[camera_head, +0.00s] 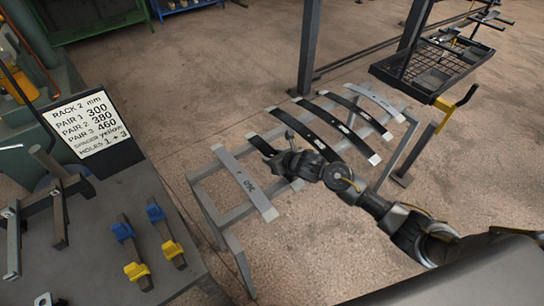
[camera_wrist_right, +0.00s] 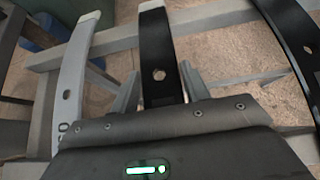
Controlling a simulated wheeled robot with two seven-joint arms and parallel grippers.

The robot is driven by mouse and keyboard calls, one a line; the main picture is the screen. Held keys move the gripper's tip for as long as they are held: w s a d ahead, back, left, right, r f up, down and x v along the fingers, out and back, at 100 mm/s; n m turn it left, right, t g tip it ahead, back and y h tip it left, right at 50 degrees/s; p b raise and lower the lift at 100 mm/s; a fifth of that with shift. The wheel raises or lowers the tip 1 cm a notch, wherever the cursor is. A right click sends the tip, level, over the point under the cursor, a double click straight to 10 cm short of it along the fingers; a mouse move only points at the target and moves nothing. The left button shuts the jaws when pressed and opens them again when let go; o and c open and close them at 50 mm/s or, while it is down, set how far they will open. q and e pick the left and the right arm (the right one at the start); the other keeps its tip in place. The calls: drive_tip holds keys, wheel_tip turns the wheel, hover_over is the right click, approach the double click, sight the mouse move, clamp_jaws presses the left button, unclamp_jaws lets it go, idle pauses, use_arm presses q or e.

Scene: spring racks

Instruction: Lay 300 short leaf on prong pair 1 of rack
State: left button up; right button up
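In the head view, several spring leaves lie across a grey metal stand (camera_head: 205,180). A black leaf with pale ends (camera_head: 262,146) lies between a grey marked leaf (camera_head: 245,182) and longer black leaves (camera_head: 308,134). My right gripper (camera_head: 280,158) is over this black leaf and hides much of it. In the right wrist view, the gripper's fingers (camera_wrist_right: 160,85) are apart, one on each side of the black leaf (camera_wrist_right: 158,52), which has a hole. Contact is unclear. The rack with prongs (camera_head: 45,200) stands on the bench at left. My left gripper is out of view.
A sign (camera_head: 86,122) lists pair 1 as 300, pair 2 as 380, pair 3 as 460, yellow spacer and holes 1+3. Blue clips (camera_head: 155,212) and yellow clips (camera_head: 137,271) lie on the bench. A black mesh tray (camera_head: 435,68) stands at upper right.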

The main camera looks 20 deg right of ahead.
clamp_jaws()
drive_tip(key=shift+r, duration=0.1)
drive_tip(key=shift+w+r, duration=0.1)
drive_tip(key=shift+r, duration=0.4)
wheel_tip(320, 180, up, 2)
drive_tip(key=shift+r, duration=0.2)
drive_tip(key=s+d+r, duration=0.6)
drive_tip(key=d+r, duration=0.3)
drive_tip(key=d, duration=0.3)
drive_tip(key=shift+s+d+r+b, duration=0.2)
drive_tip(key=shift+s+r+b, duration=0.05)
drive_tip(key=shift+s+b, duration=0.1)
